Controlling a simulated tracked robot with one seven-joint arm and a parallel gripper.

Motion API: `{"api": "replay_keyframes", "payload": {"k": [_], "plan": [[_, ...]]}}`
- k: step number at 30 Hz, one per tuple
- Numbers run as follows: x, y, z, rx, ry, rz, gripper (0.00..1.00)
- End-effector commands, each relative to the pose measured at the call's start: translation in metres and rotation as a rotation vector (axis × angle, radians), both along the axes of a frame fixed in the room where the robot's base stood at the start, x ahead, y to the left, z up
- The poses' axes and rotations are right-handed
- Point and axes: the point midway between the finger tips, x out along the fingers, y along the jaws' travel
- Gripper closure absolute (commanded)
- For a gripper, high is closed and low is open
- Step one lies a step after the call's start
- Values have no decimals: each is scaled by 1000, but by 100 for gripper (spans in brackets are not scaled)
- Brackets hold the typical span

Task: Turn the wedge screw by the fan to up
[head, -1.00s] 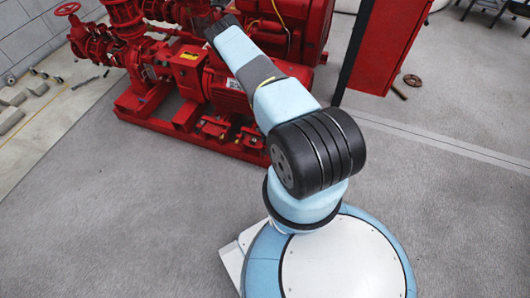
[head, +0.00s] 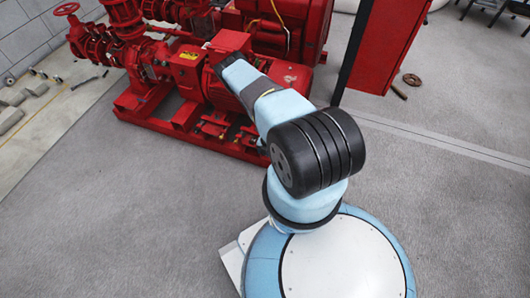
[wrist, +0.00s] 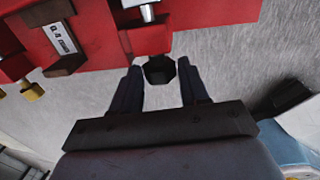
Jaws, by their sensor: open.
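My gripper (wrist: 159,72) is open in the wrist view, its two dark fingers apart. A dark hexagonal head (wrist: 160,68) shows between the fingertips, with a gap visible on each side; it looks like the wedge screw, but I cannot be sure. It lies just off the edge of a red block (wrist: 150,40), below a short silver pin (wrist: 147,13). In the head view my wrist (head: 228,65) is over the red finned motor (head: 235,90) of the pumpset. My fingers and the screw are hidden there. I cannot make out the fan.
The red base frame (head: 160,125) runs along the pumpset's front. A red cabinet (head: 395,50) stands at right. Grey floor (head: 120,220) in front is clear.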

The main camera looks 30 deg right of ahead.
Motion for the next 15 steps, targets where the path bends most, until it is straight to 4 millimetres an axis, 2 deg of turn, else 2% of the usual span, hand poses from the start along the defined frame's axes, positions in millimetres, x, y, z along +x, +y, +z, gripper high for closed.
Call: {"api": "replay_keyframes", "payload": {"k": [8, 15], "plan": [[0, 0, -1, 0, 0, -1, 57], [0, 0, -1, 0, 0, -1, 80]]}}
